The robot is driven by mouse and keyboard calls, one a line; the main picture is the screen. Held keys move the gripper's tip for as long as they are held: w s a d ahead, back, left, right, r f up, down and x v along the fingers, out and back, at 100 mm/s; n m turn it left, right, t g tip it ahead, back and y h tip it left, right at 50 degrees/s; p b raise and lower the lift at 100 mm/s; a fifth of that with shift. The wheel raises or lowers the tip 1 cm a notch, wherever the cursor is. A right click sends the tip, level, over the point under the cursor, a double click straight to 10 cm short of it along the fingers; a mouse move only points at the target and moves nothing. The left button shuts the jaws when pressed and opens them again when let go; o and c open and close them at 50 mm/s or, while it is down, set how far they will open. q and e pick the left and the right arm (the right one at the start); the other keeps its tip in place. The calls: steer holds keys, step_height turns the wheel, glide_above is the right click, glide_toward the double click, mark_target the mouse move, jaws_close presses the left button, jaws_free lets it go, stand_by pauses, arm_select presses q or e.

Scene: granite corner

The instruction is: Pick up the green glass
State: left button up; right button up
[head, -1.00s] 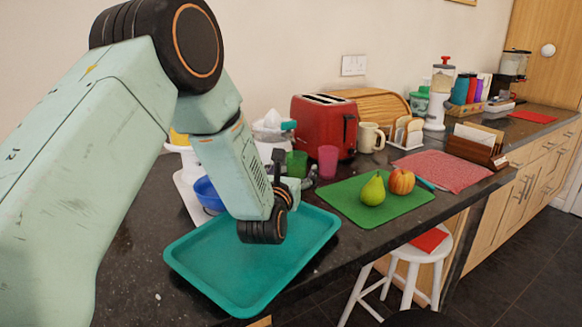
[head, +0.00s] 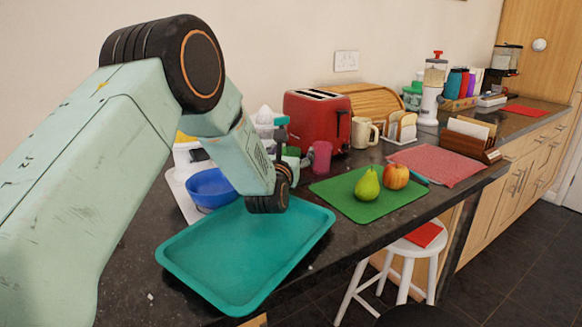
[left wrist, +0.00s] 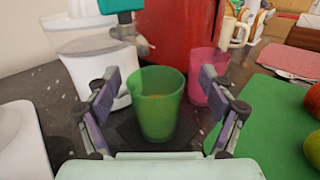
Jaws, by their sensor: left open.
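The green glass (left wrist: 157,108) stands upright on the dark counter in the left wrist view. It is between the two spread fingers of my left gripper (left wrist: 160,84), with visible gaps on both sides. In the head view my left gripper (head: 291,160) reaches over the counter behind the teal tray and mostly hides the glass. The left gripper is open and holds nothing. My right gripper is in neither view.
A pink glass (left wrist: 206,82) stands close right of the green one, near the right finger. A red toaster (head: 318,120) and a white juicer (left wrist: 88,66) are behind. The teal tray (head: 245,262), blue bowl (head: 208,188) and green board (head: 340,200) are nearby.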

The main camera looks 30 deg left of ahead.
arm_select(q)
steer(key=shift+w+a+f, duration=0.25)
steer(key=shift+w+a, duration=0.05)
steer(key=shift+a, duration=0.15)
steer(key=shift+s+d+r, duration=0.1)
steer(key=shift+d+r, duration=0.05)
steer(key=shift+d, duration=0.1)
steer(key=c, duration=0.4)
steer(key=shift+a, duration=0.15)
steer(key=c, duration=0.9)
